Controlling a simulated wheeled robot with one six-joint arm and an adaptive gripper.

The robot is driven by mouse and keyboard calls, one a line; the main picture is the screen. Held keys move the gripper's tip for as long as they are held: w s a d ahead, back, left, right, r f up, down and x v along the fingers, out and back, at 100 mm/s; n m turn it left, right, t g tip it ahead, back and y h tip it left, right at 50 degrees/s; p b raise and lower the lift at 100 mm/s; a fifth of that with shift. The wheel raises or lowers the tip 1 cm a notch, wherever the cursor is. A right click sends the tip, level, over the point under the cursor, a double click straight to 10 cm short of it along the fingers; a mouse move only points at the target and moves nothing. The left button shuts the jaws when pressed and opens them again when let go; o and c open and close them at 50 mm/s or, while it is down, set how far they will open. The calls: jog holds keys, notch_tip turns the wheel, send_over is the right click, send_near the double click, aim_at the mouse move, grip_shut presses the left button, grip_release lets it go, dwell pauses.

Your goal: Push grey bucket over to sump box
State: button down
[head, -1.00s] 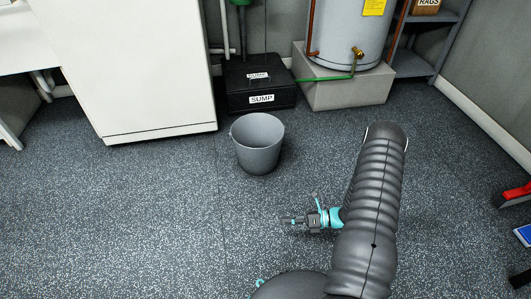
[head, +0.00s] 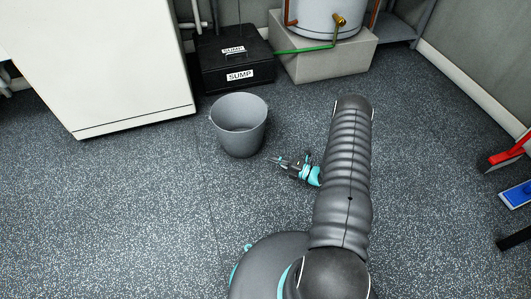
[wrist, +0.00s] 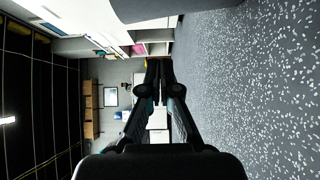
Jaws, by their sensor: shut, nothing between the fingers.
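The grey bucket (head: 240,127) stands upright and open on the speckled floor, a short way in front of the black sump box (head: 235,62). A strip of bare floor shows between them. My gripper (head: 277,160) is shut and empty, low over the floor at the bucket's near right side. It points left and looks slightly apart from the bucket. In the wrist view the closed fingers (wrist: 160,63) show in the middle. A dark grey curved surface at that view's top edge appears to be the bucket's side (wrist: 170,9). The sump box is not clear there.
A white appliance (head: 105,70) stands left of the sump box. A concrete block (head: 325,60) with a tank (head: 320,18) on it stands to the right. A red object (head: 508,152) and a blue one (head: 517,194) are at the right edge. The floor at left is clear.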

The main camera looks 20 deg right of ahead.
send_near(242, 141)
jog(key=a, duration=0.4)
jog(key=shift+w+d+r, duration=0.1)
jog(key=shift+w, duration=0.75)
jog(key=shift+w+d+r, duration=0.1)
jog(key=shift+w, duration=0.8)
